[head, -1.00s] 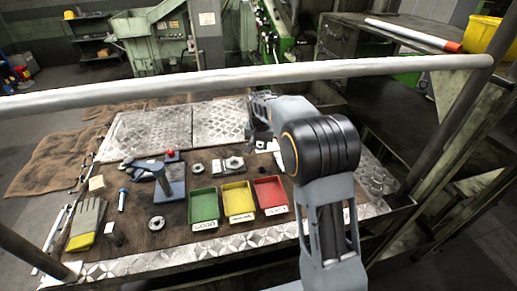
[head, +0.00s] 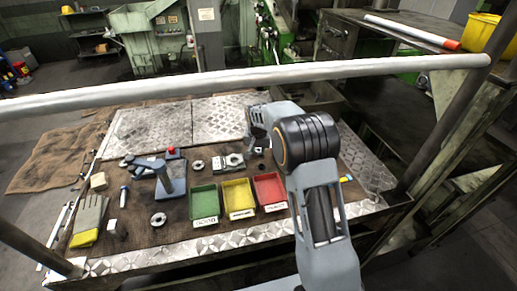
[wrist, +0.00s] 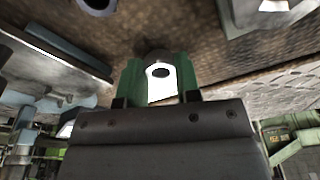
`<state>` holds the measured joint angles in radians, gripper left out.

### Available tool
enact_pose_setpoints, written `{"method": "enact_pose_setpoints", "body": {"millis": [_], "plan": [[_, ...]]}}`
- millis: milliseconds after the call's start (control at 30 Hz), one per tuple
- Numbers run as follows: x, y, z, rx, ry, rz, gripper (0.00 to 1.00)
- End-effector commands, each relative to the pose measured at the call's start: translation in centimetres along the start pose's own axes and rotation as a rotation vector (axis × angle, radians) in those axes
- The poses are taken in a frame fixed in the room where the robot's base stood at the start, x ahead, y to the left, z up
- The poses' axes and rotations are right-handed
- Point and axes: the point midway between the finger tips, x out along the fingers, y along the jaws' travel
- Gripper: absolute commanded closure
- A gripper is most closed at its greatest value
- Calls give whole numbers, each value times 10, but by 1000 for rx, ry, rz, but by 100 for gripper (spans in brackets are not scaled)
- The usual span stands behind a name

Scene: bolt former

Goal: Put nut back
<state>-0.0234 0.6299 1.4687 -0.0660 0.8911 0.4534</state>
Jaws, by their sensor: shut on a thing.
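In the wrist view my gripper (wrist: 160,78) has its two green fingers shut on a nut (wrist: 159,70), a pale ring-shaped piece with a dark hole. It is held above the brown mat. Parts of two holed pieces show at the top of the wrist view.
Green (head: 204,203), yellow (head: 237,197) and red (head: 269,190) trays stand along the front. Metal plates lie at the back.

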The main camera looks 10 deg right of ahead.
Motion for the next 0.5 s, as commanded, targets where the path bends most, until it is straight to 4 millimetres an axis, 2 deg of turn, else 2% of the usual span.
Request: {"method": "enact_pose_setpoints", "body": {"millis": [133,167,400,500], "plan": [[5,0,1,0,0,0,97],[3,0,0,0,0,0,66],[3,0,0,0,0,0,44],[3,0,0,0,0,0,44]]}}
